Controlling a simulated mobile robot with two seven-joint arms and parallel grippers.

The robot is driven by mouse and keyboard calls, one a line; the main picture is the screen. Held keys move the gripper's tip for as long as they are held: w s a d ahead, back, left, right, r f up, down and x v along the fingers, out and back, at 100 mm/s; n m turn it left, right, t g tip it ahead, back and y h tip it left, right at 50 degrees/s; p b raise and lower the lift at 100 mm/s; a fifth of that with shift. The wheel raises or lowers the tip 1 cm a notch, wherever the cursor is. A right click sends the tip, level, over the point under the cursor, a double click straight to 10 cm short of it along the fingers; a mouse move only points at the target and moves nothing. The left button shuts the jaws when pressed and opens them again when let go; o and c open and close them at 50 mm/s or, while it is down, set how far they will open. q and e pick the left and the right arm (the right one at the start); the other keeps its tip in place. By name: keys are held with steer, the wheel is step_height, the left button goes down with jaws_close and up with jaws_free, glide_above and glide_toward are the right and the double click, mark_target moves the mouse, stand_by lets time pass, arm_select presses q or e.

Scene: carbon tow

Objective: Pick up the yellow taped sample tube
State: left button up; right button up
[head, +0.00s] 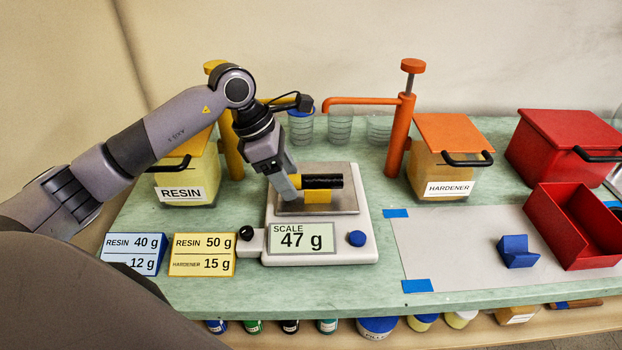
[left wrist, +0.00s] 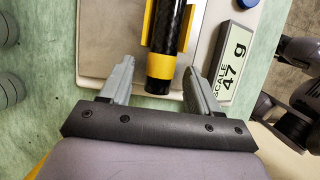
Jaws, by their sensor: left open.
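The sample tube is a black cylinder with yellow tape near one end. In the head view the tube (head: 323,182) lies level on a small yellow holder (head: 318,197) on the scale's metal plate (head: 345,204). The scale (head: 320,251) reads 47 g. My left gripper (head: 292,184) is at the tube's left, taped end. In the left wrist view the tube's taped end (left wrist: 160,67) points in between the two spread fingers of my left gripper (left wrist: 162,72), with a gap on each side.
Resin box (head: 183,189) and orange pump (head: 400,135) stand behind the scale, with clear cups (head: 340,128) between. Weight cards (head: 202,255) lie left. Hardener box (head: 447,177), a grey taped mat (head: 450,250), blue block (head: 516,252) and red open bin (head: 575,228) are right.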

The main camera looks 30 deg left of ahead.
arm_select(q)
steer(key=c, duration=1.1)
steer(key=shift+c, duration=0.2)
